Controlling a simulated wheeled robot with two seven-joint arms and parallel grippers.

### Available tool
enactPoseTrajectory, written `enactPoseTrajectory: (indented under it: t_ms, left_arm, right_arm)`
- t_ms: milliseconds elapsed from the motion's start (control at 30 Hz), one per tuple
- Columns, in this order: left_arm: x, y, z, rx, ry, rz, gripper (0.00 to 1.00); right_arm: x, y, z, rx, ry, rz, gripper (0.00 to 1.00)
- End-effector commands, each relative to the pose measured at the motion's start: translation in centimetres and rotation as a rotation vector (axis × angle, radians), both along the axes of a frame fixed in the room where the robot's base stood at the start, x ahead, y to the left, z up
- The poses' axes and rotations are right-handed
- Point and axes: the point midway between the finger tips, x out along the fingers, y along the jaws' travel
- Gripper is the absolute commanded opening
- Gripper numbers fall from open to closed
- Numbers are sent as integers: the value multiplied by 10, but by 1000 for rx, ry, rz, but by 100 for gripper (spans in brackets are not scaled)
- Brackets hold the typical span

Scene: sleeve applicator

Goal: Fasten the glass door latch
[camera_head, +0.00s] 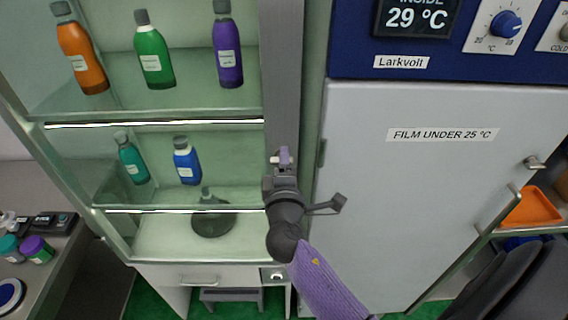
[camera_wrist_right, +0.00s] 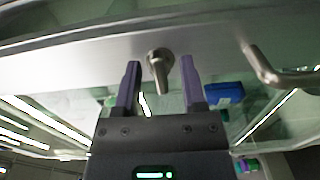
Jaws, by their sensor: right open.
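The glass-fronted cabinet (camera_head: 190,105) stands at the left in the head view, with a grey upright (camera_head: 285,80) along its right side. My right gripper (camera_head: 285,157) is in front of this upright, at about lower-shelf height. In the right wrist view, a small metal latch lever (camera_wrist_right: 158,67) stands out from a pale frame strip (camera_wrist_right: 95,65). The open purple-grey fingers of my right gripper (camera_wrist_right: 160,82) are on either side of the lever, with gaps visible. In the head view I cannot make out the lever behind the gripper. My left gripper is not in view.
A bar handle (camera_wrist_right: 280,75) is right of the lever in the wrist view. Several bottles, such as the purple one (camera_head: 228,45), stand on the shelves. A white door (camera_head: 400,200) labelled for film is to the right. A step stool (camera_head: 232,297) is below.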

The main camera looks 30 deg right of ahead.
Motion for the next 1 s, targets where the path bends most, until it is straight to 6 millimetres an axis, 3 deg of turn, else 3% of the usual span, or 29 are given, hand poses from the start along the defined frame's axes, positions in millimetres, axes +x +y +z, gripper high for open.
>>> enactPoseTrajectory:
  t_ms: [167, 400, 533, 1000]
  left_arm:
    - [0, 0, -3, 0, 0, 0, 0]
    - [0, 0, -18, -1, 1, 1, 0]
    - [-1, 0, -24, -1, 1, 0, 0]
    - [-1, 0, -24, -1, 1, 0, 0]
  right_arm:
    - [-12, 8, -2, 2, 1, 1, 53]
    - [-61, 37, -4, 4, 2, 0, 53]
    - [-79, 48, -3, 2, 2, 1, 53]
    - [-85, 52, 0, 0, 0, 0, 53]
